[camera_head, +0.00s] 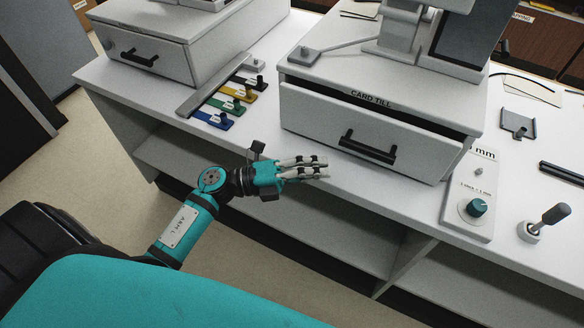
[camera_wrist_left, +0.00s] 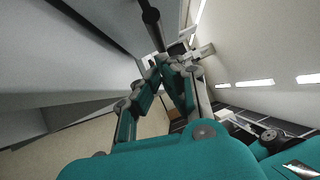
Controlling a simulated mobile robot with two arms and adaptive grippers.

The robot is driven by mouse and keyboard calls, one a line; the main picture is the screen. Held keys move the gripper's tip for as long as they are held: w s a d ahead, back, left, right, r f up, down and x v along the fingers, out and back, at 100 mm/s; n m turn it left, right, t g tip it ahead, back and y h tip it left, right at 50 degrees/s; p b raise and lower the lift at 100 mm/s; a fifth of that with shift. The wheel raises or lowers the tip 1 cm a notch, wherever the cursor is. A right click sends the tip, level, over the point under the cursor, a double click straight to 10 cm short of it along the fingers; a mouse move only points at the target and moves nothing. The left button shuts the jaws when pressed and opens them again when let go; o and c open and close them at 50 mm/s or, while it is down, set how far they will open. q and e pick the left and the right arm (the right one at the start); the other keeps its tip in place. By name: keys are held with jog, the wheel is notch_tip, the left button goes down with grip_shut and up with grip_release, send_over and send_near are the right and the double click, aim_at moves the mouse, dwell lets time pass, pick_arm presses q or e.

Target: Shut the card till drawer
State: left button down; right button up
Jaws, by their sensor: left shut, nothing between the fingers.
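The card till (camera_head: 372,95) is a white box on the counter with a label on its upper front edge. Its drawer (camera_head: 310,112) stands partly open, with a dark gap showing below the label. The drawer front carries a black bar handle (camera_head: 366,148). My left gripper (camera_head: 326,167) is shut and empty in front of the drawer, left of the handle and apart from it. In the left wrist view its teal and grey fingers (camera_wrist_left: 175,75) show close up, and a dark bar (camera_wrist_left: 151,16) shows beyond them. My right gripper is not in view.
A second white till (camera_head: 150,45) with a closed-looking drawer stands at the back left. Coloured tabs (camera_head: 233,107) lie between the tills. A panel with a teal knob (camera_head: 474,208) and a grey-handled tool (camera_head: 555,214) stand at the right. Open shelves lie below the counter.

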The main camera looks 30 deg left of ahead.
pick_arm(q)
jog(key=shift+w+d+r, duration=0.15)
jog(key=shift+w+r, duration=0.05)
jog(key=shift+w, duration=0.7)
jog(key=shift+w+d+r, duration=0.15)
jog(key=shift+w, duration=0.7)
jog(key=shift+w+b, duration=0.3)
jog(key=shift+w, duration=1.35)
jog(key=v, duration=1.2)
jog(key=shift+s+f, duration=0.1)
